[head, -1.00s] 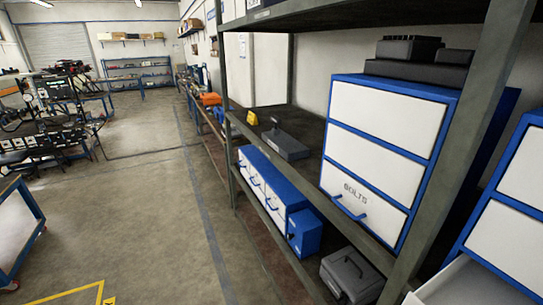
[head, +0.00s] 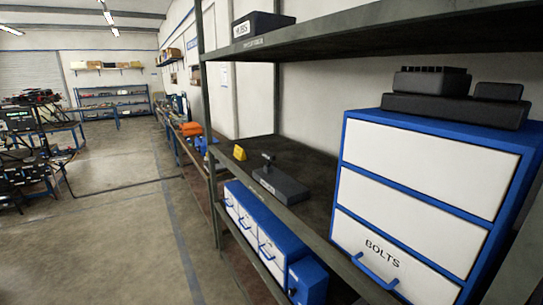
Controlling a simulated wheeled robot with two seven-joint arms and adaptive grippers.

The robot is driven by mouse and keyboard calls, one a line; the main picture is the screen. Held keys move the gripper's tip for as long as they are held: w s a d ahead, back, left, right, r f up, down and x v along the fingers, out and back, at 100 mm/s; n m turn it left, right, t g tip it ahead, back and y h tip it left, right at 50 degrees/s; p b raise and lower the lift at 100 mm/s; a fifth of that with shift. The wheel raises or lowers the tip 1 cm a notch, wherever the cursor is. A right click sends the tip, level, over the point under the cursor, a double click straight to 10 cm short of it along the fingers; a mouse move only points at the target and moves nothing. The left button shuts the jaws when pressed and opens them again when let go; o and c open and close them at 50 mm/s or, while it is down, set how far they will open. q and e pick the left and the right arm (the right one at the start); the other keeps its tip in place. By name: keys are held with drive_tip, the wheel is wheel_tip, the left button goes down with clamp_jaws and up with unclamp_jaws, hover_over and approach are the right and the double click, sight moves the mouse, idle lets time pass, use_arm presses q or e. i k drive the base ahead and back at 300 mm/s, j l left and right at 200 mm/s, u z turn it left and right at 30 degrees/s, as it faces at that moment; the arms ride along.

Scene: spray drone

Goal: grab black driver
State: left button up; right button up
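I cannot make out a black driver for certain in the head view. A dark grey block with a small upright black part on top (head: 278,183) lies on the middle shelf, left of the drawer cabinet. A black item with raised parts (head: 455,97) sits on top of the cabinet marked BOLTS (head: 420,200). Neither of my grippers shows in the head view.
The grey metal shelf rack (head: 330,200) fills the right side. A small yellow item (head: 240,153) stands on its middle shelf. Blue and white drawers (head: 262,230) sit below. A black bin (head: 262,25) is on the upper shelf. The floor (head: 110,235) at left is open.

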sight(270, 157)
drive_tip(key=i+j+z, duration=0.15)
drive_tip(key=i+j, duration=0.15)
drive_tip(key=i+j+z, duration=0.1)
drive_tip(key=i+j, duration=0.15)
drive_tip(key=i+j+z, duration=0.15)
drive_tip(key=j, duration=0.25)
drive_tip(key=i+j+z, duration=0.1)
drive_tip(key=i+j, duration=0.2)
drive_tip(key=i+j+z, duration=0.15)
drive_tip(key=j, duration=0.35)
drive_tip(key=i, duration=0.1)
